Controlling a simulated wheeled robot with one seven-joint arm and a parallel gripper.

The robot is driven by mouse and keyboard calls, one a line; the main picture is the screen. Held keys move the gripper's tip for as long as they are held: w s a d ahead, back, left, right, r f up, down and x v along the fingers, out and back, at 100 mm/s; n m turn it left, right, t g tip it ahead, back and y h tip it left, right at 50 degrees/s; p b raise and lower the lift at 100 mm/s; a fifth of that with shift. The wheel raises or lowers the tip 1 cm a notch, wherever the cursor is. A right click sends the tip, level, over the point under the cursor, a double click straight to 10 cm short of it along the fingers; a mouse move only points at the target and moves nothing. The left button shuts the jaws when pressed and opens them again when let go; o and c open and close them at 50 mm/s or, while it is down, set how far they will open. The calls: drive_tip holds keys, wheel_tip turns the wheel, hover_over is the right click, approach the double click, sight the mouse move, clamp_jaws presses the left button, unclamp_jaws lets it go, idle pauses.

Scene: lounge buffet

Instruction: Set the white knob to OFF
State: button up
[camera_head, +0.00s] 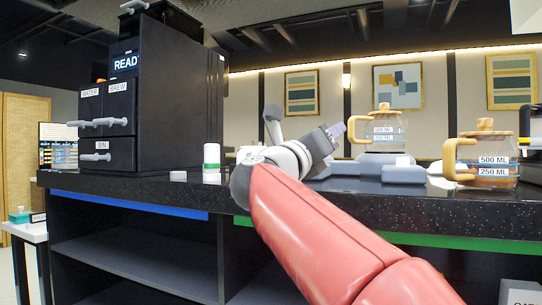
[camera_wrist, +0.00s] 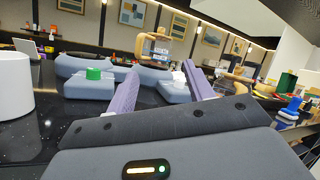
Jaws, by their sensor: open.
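The white knob (camera_wrist: 180,77) shows in the wrist view on top of a grey control block (camera_wrist: 175,92), between my fingers in the picture but beyond them. In the head view the white knob (camera_head: 403,160) sits on the grey block (camera_head: 404,174) at the counter's front. Any OFF marking is too small to read. My gripper (camera_wrist: 160,68) is open and empty, its two purple fingers apart. In the head view my gripper (camera_head: 337,131) is above the counter, left of the knob and apart from it.
A green knob (camera_wrist: 93,73) sits on another grey block to the left. A glass carafe (camera_head: 388,130) with a wooden handle stands behind the white knob. Another carafe (camera_head: 490,160) stands to the right. A black machine (camera_head: 165,95) with labelled drawers stands left on the dark counter.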

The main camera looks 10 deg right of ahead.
drive_tip(key=a+f+n+t+y, duration=0.3)
drive_tip(key=a+n+t+y, duration=0.4)
drive_tip(key=n, duration=0.9)
drive_tip(key=y, duration=0.3)
drive_tip(key=shift+s+t, duration=0.15)
drive_tip(key=shift+t, duration=0.15)
